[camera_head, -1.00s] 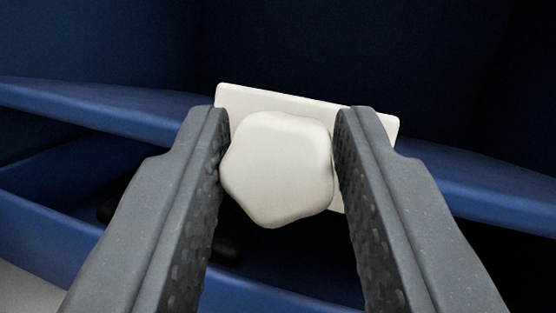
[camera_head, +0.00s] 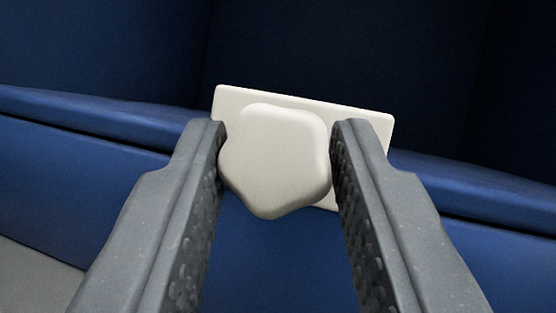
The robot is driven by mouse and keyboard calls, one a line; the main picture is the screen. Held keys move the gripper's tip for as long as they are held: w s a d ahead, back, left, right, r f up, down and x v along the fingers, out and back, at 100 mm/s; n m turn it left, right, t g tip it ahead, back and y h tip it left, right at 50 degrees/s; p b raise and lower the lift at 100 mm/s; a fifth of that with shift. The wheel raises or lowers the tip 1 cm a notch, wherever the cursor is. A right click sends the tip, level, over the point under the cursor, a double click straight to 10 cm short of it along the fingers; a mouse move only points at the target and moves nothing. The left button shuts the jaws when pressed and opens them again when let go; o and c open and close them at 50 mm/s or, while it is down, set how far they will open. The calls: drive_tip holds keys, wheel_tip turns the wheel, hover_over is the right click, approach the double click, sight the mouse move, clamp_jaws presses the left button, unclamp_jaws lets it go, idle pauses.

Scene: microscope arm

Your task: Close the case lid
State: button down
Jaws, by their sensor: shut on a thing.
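A cream, rounded five-sided knob (camera_head: 274,160) stands out from a cream rectangular plate (camera_head: 362,123) in the middle of the view. The plate sits on the blue case lid (camera_head: 100,118), whose edge runs across the picture, sloping down to the right. My gripper (camera_head: 278,150) is shut on the knob, one grey finger on each side. The blue case body (camera_head: 80,175) lies directly below the lid edge. At the left, only a thin dark line shows between the lid edge and the body. The fingers hide part of the plate and the case.
A dark blue surface (camera_head: 330,45) fills the area beyond the lid edge. A grey surface (camera_head: 35,278) shows at the lower left.

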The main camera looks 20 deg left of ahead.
drive_tip(key=shift+w+d+f, duration=0.1)
drive_tip(key=shift+f, duration=0.75)
drive_tip(key=c, duration=1.1)
unclamp_jaws()
drive_tip(key=shift+w, duration=0.1)
drive_tip(key=shift+c, duration=0.2)
drive_tip(key=shift+r, duration=0.15)
drive_tip(key=shift+p+v, duration=0.35)
drive_tip(key=shift+v, duration=0.45)
drive_tip(key=p+v, duration=0.3)
drive_tip(key=v, duration=0.9)
